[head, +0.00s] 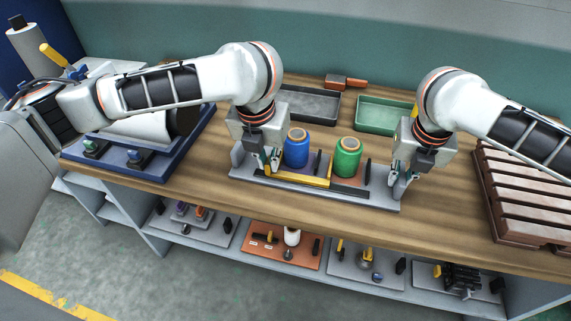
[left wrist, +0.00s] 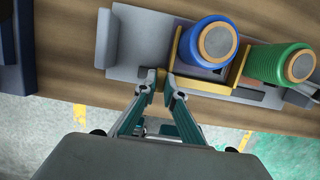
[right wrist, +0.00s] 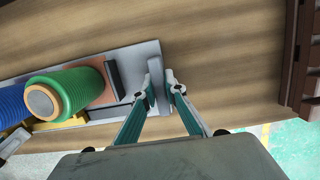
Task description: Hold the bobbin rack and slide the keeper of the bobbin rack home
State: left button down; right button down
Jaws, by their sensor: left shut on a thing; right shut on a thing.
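The bobbin rack (head: 370,201) is a long grey plate with an upright wall at each end, lying on the wooden bench. It carries a blue bobbin (head: 297,150) and a green bobbin (head: 347,158), side by side. The yellow keeper (head: 305,181) is a bar along the rack's front, below the blue bobbin; it also shows in the left wrist view (left wrist: 208,88). My left gripper (head: 270,165) is shut on the keeper's left end. My right gripper (head: 396,187) is shut on the rack's right end wall (right wrist: 156,75). The contact points are partly hidden by the fingers.
A dark grey tray (head: 312,103) and a green tray (head: 380,114) stand behind the rack. A slatted brown rack (head: 515,190) is at the right, and a blue tray (head: 115,169) at the left. Loose parts sit on the shelf below.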

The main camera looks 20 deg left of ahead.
pick_arm(q)
jog(key=shift+d+r, duration=0.1)
jog(key=shift+d, duration=0.6)
pick_arm(e)
jog(key=shift+s+a, duration=0.1)
jog(key=shift+a, duration=0.05)
pick_arm(q)
jog(key=shift+d, duration=0.15)
jog(key=c, duration=2)
grip_release()
jog(key=shift+c, duration=0.2)
jog(key=shift+r, duration=0.25)
jog(key=v, duration=0.7)
jog(key=shift+r, duration=0.15)
jog(key=shift+s, duration=0.1)
